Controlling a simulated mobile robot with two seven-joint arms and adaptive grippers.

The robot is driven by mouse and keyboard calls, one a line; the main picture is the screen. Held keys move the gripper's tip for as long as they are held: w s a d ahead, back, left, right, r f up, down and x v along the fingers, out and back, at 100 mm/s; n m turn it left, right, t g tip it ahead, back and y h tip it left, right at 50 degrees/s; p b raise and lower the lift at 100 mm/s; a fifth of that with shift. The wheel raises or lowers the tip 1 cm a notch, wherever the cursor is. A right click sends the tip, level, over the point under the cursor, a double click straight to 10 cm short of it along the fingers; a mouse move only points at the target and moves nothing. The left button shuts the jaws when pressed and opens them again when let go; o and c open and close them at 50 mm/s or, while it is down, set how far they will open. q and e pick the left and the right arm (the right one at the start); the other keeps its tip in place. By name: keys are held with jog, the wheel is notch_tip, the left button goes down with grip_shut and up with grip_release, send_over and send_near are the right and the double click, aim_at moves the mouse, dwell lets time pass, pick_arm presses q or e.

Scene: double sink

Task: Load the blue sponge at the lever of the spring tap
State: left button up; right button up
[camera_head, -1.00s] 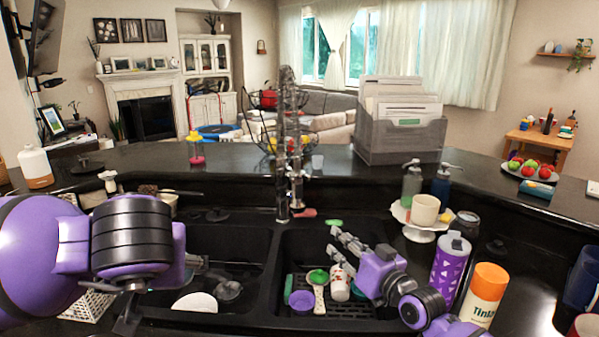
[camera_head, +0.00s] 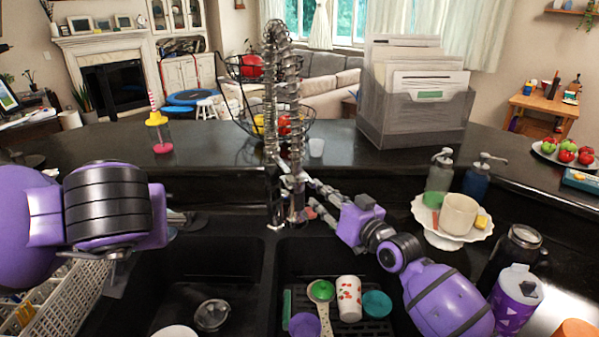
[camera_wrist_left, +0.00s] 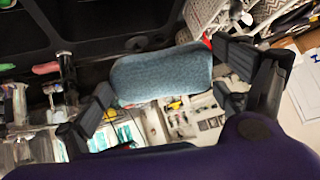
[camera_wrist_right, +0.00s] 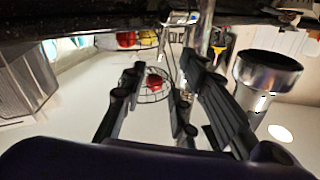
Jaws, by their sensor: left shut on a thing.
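The blue sponge (camera_wrist_left: 162,75) is held between the fingers of my left gripper (camera_wrist_left: 165,85) in the left wrist view. In the head view the left arm hides the sponge and most of that gripper. The spring tap (camera_head: 283,110), with tall chrome coils, rises behind the divider of the double sink. My right gripper (camera_head: 313,196) is beside the tap's lower part, on its right. In the right wrist view its fingers (camera_wrist_right: 160,95) are apart with nothing seen held between them. The lever is hard to make out behind the right fingers.
The right basin holds a green-headed brush (camera_head: 321,291), a patterned cup (camera_head: 349,299), a purple cup (camera_head: 305,325) and a teal cup (camera_head: 377,304). A white stand (camera_head: 445,239) and soap bottles (camera_head: 439,170) are right of the right gripper. A white basket (camera_head: 62,296) is at lower left.

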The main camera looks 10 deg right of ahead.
pick_arm(q)
jog(key=shift+f, duration=0.8)
jog(key=shift+f+b, duration=0.1)
jog(key=shift+b, duration=0.2)
pick_arm(e)
jog(key=shift+x, duration=5.65)
jog(key=shift+a, duration=0.1)
grip_shut()
